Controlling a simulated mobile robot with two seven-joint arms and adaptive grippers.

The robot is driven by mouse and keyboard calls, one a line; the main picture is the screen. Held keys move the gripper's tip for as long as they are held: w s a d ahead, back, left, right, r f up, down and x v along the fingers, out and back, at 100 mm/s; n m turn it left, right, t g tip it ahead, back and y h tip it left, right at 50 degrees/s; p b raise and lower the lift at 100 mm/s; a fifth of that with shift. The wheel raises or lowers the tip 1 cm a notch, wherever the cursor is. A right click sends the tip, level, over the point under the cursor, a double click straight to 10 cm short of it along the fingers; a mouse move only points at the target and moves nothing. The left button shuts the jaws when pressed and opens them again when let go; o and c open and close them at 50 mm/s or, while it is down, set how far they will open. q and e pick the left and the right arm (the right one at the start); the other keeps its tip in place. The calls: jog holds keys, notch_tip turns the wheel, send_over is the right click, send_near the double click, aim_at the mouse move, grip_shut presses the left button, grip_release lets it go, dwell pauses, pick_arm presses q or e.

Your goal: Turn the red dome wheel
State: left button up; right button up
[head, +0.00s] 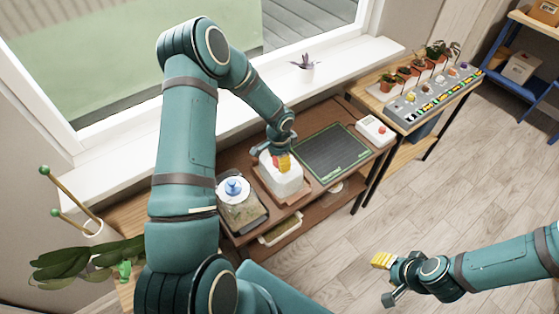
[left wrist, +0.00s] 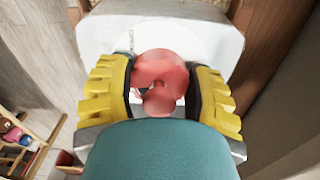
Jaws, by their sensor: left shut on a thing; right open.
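The red dome wheel (left wrist: 160,75) sits on top of a white dome (left wrist: 205,35) in the left wrist view. In the head view the white dome (head: 283,186) stands on a brown tray on the table. My left gripper (left wrist: 160,95) has its yellow fingers on both sides of the wheel and is shut on it. In the head view my left gripper (head: 280,162) reaches down onto the dome top and mostly hides the wheel. My right gripper (head: 385,278) is open and empty, over the floor at the lower right.
A glass container with a blue knob (head: 234,188) stands left of the dome. A dark green mat (head: 332,151) lies to the right, beside a white box with a red button (head: 375,131). Potted plants (head: 405,73) stand on a side table. The windowsill (head: 340,75) runs behind.

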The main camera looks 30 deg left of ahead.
pick_arm(q)
jog(key=m, duration=0.5)
jog(key=shift+w+m, duration=0.1)
jog(key=shift+m, duration=0.2)
jog(key=m, duration=0.5)
jog(key=shift+w+a+m, duration=0.1)
jog(key=shift+m, duration=0.2)
jog(key=o, duration=1.2)
notch_tip(320, 180, up, 12)
jog(key=shift+r, duration=0.1)
